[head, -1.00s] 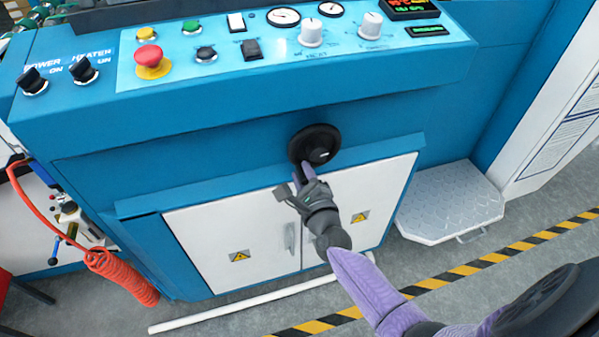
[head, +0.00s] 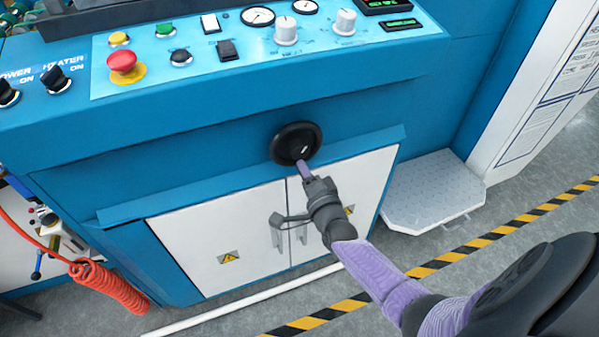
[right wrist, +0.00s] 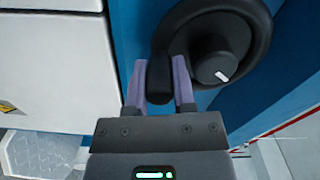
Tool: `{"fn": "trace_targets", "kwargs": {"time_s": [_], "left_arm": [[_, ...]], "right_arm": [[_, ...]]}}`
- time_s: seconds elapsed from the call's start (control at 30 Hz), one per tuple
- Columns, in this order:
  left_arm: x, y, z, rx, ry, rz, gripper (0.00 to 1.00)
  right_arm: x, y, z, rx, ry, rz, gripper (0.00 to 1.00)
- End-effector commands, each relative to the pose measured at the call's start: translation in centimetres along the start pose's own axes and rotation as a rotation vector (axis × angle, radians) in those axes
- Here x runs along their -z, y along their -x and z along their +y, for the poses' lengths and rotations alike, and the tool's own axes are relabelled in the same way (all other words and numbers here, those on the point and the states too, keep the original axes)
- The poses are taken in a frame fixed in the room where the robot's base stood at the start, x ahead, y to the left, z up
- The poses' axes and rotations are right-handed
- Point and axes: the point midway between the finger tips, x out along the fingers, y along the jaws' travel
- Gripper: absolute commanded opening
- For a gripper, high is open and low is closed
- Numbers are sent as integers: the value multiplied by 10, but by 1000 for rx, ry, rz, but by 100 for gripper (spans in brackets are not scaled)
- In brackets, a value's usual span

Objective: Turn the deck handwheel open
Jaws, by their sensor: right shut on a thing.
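The deck handwheel (head: 296,144) is a round black wheel on the blue front of the machine, below the control panel. A short white mark shows on its hub. My right gripper (head: 304,168) is at the lower edge of the wheel. In the right wrist view, its two purple fingers (right wrist: 156,84) stand on either side of a dark rounded part at the edge of the handwheel (right wrist: 262,40), shut on it. The fingers hide part of this hold. My left gripper is not in view.
The control panel (head: 270,48) with knobs, gauges and a red button is above the wheel. White cabinet doors (head: 215,235) with handles are below it. A grey step plate (head: 432,190) is at right. A red coiled hose (head: 108,288) hangs at left.

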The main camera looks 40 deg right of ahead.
Motion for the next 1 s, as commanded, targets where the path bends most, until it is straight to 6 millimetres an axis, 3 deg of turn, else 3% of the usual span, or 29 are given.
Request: {"fn": "trace_targets", "kwargs": {"time_s": [0.43,1.0], "left_arm": [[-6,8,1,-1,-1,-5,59],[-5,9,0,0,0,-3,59]], "right_arm": [[15,1,1,-4,284,1,0],[19,1,1,-4,362,1,0]]}}
